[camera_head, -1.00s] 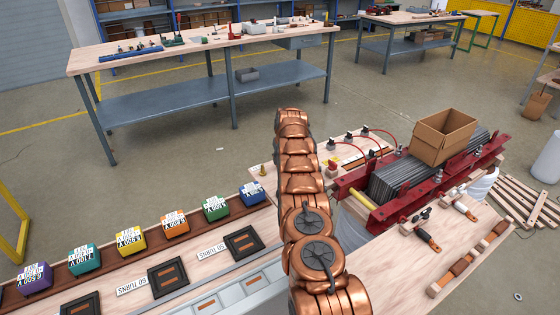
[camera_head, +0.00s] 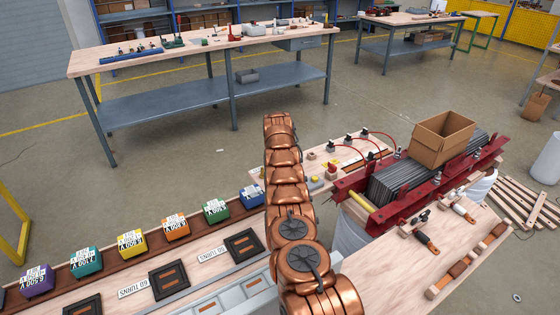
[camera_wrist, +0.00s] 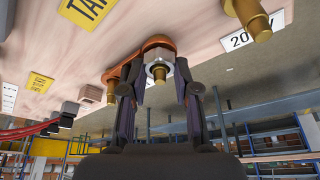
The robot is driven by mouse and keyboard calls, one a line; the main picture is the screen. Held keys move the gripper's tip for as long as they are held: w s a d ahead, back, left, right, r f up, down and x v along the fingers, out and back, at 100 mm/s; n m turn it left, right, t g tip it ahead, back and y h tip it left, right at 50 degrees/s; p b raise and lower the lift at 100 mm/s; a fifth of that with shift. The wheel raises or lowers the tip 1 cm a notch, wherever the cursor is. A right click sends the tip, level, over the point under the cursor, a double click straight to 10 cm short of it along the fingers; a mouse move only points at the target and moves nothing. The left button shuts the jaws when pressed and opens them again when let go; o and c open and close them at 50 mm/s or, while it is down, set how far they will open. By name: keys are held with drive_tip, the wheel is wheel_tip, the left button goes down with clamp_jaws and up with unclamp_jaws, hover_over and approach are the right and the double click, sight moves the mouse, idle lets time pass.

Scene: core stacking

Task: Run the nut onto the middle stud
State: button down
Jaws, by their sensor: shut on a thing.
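In the wrist view, my gripper (camera_wrist: 159,88) is shut on a silver hex nut (camera_wrist: 153,59). A brass stud end (camera_wrist: 159,72) shows in the middle of the nut, between the two fingertips. The nut sits close to an orange-copper strap (camera_wrist: 125,66) on a pale wooden board; I cannot tell whether it touches the strap. Another brass stud (camera_wrist: 250,20) stands apart to the right, beside a white number label. In the head view, my arm hides the gripper, the nut and the stud.
Yellow labels (camera_wrist: 40,82) and small blocks (camera_wrist: 90,94) lie along the board to the left. In the head view, a wooden bench carries coloured blocks (camera_head: 175,229), and a red clamped stack (camera_head: 400,178) with a cardboard box (camera_head: 442,137) stands right of my arm.

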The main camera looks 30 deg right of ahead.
drive_tip(key=shift+r+m, duration=0.1)
drive_tip(key=shift+m, duration=0.2)
drive_tip(key=shift+m+p, duration=0.4)
drive_tip(key=shift+p, duration=0.25)
drive_tip(key=c, duration=0.8)
unclamp_jaws()
drive_tip(key=shift+o, duration=0.2)
drive_tip(key=v, duration=1.1)
drive_tip(key=shift+a+r, duration=0.4)
